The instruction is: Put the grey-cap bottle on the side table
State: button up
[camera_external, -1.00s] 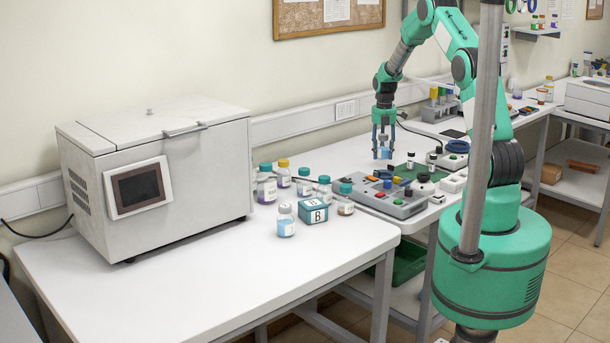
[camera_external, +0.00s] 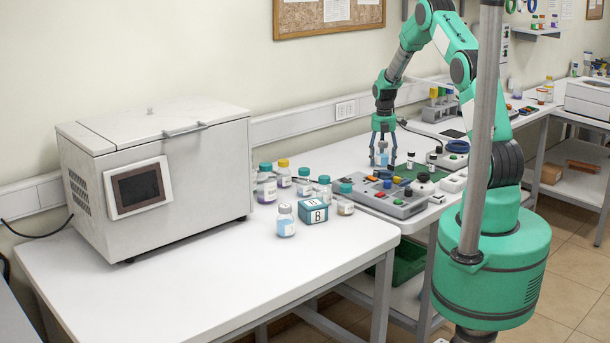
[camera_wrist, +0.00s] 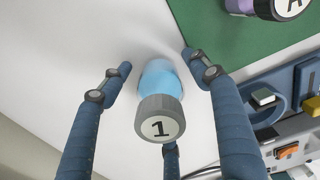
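The grey-cap bottle (camera_wrist: 159,118), with a "1" on its cap and light blue liquid, stands on a white tabletop in the wrist view. It also shows between my fingers in the external view (camera_external: 384,158). My gripper (camera_wrist: 157,62) is over it, its fingers spread around the bottle with gaps at both sides; the lower finger is partly hidden behind the cap. In the external view my gripper (camera_external: 383,162) is low over the rear table (camera_external: 345,153). Another light-blue bottle with a greyish cap (camera_external: 286,226) stands on the front table (camera_external: 190,290).
A green mat (camera_wrist: 235,45) lies right beside the bottle, bearing a purple jar marked "A" (camera_wrist: 270,6). A grey panel with coloured buttons (camera_external: 375,203) is close by. Several capped bottles and a teal box (camera_external: 313,213) stand near a large white machine (camera_external: 200,170).

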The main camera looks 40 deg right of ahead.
aim_at(382, 142)
jog(key=shift+r, duration=0.1)
notch_tip(382, 142, up, 12)
jog(key=shift+r+p, duration=0.1)
jog(key=shift+p, duration=0.5)
dwell(0.5)
jog(key=shift+a+r, duration=0.2)
jog(key=shift+r, duration=0.05)
jog(key=s+a+r+m+t, duration=0.1)
jog(key=s+a+r+m, duration=0.5)
jog(key=a+r, duration=0.5)
jog(key=s+a+r+m+t, duration=0.2)
jog(key=s+a+r+m, duration=0.2)
jog(key=s+a+r, duration=0.75)
jog(key=s+a+r+m+t, duration=0.1)
jog(key=s+a+r+m, duration=0.1)
jog(key=s, duration=0.5)
jog(key=s+a+r+m, duration=0.2)
jog(key=s+a+m, duration=0.3)
jog(key=s, duration=0.2)
jog(key=s+a+r+m+t, duration=0.1)
jog(key=s+a+r+m, duration=0.1)
jog(key=s, duration=0.5)
jog(key=a+m, duration=0.1)
jog(key=a, duration=0.1)
jog(key=shift+s+a+m+t, duration=0.3)
jog(key=shift+s, duration=0.05)
